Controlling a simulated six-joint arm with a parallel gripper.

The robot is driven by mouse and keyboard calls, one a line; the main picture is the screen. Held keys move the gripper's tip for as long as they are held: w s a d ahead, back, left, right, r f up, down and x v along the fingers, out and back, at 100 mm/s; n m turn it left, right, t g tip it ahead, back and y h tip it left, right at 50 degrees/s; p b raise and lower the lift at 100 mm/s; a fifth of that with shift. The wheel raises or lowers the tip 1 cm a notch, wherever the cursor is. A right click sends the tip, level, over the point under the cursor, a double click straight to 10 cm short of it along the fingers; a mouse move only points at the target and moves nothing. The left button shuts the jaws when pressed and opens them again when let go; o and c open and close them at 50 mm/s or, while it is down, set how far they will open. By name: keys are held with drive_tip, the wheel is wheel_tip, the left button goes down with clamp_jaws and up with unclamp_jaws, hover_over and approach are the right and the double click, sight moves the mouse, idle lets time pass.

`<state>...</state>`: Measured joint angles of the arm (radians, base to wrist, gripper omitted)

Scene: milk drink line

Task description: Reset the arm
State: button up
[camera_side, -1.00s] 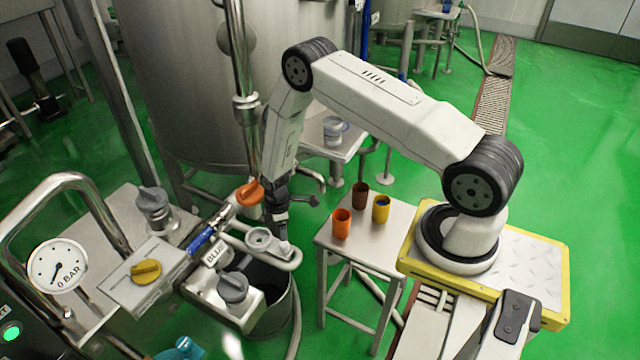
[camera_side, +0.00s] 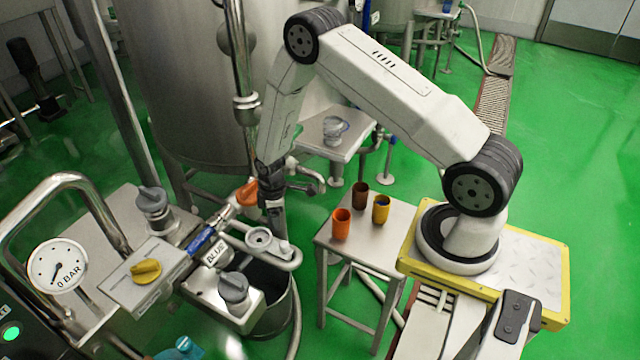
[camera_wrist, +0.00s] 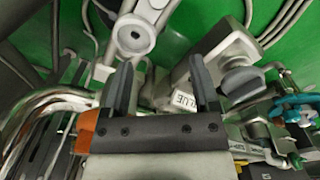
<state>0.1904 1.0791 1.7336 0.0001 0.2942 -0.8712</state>
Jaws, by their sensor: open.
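My gripper (camera_side: 276,222) hangs pointing down over the steel pipework beside the big tank, near the orange valve handle (camera_side: 248,193). In the wrist view my gripper (camera_wrist: 160,82) shows two dark fingers spread apart with nothing between them. Below and behind the fingers are the BLUE label (camera_wrist: 184,100), a grey knob (camera_wrist: 241,80) and a round metal cup fitting (camera_wrist: 134,36). The fitting also shows in the side view (camera_side: 259,239). The gripper seems apart from all of them, though the exact gap cannot be told.
A small steel table (camera_side: 370,235) holds an orange cup (camera_side: 341,224), a brown cup (camera_side: 360,195) and a yellow cup (camera_side: 381,210). A pressure gauge (camera_side: 57,266) and yellow knob (camera_side: 146,271) stand left. A dark bucket (camera_side: 275,318) is below. The tank (camera_side: 190,90) stands close behind.

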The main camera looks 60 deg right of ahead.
drive_tip(key=s+a+r+m+t, duration=0.1)
drive_tip(key=s+a+r+m, duration=0.1)
drive_tip(key=r, duration=0.5)
drive_tip(key=s+a+r+m, duration=0.2)
drive_tip(key=r, duration=0.6)
drive_tip(key=s+a+r+m+t, duration=0.1)
drive_tip(key=s+a+r+m, duration=0.2)
drive_tip(key=s+r, duration=0.6)
drive_tip(key=shift+s+a+m, duration=0.4)
drive_tip(key=shift+s+a, duration=0.25)
drive_tip(key=shift+s, duration=0.25)
